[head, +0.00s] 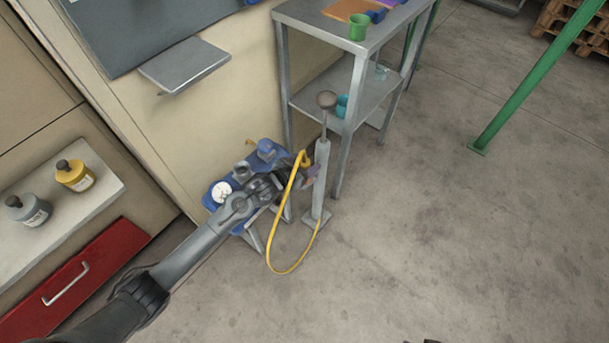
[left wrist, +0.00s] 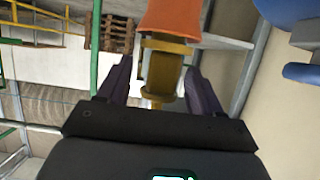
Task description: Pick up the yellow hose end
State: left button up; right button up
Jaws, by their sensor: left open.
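The yellow hose (head: 272,235) loops from the foot of a grey upright pump (head: 321,185) up to its yellow end (head: 304,158) beside the pump's upper part. My left gripper (head: 309,172) is at that end, with its purple fingertips close to the pump. In the left wrist view, a brass-yellow fitting (left wrist: 163,70) with an orange part (left wrist: 172,18) above it sits between the two open fingers (left wrist: 160,88). A gap shows on the left of the fitting; on the right it is close to the finger. My right gripper is not in view.
A blue bench (head: 218,193) with a white gauge stands behind my left arm. A grey shelf table (head: 365,45) with a green cup (head: 358,26) stands behind the pump. A green post (head: 530,75) stands at right.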

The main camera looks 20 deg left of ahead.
pick_arm(q)
jog(key=shift+x, duration=0.9)
jog(key=shift+r, duration=0.1)
jog(key=shift+s, duration=0.1)
jog(key=shift+c, duration=0.9)
jog(key=c, duration=0.9)
